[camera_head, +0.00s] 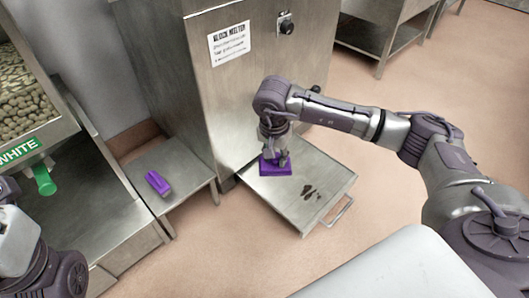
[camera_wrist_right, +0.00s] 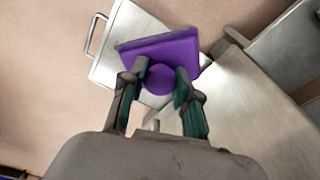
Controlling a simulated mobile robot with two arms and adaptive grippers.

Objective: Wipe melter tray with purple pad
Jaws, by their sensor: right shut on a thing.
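My right gripper (camera_head: 276,155) is shut on a purple pad (camera_head: 276,167), which is over the back left part of the melter tray (camera_head: 265,189). In the right wrist view the fingers (camera_wrist_right: 160,88) close on the round grip of the purple pad (camera_wrist_right: 165,50). I cannot tell whether the pad touches the tray. Dark brown smears (camera_head: 311,192) lie on the tray's right part, near its handle. The tray sticks out from the base of the block melter (camera_head: 235,90). Part of my left arm shows at the lower left, but its gripper fingers are out of view.
A second purple item (camera_head: 158,183) lies on a low steel stand (camera_head: 178,165) left of the melter. A bin (camera_head: 25,100) marked "WHITE" with a green spout (camera_head: 44,180) is at the far left. The floor (camera_head: 400,235) right of the tray is clear.

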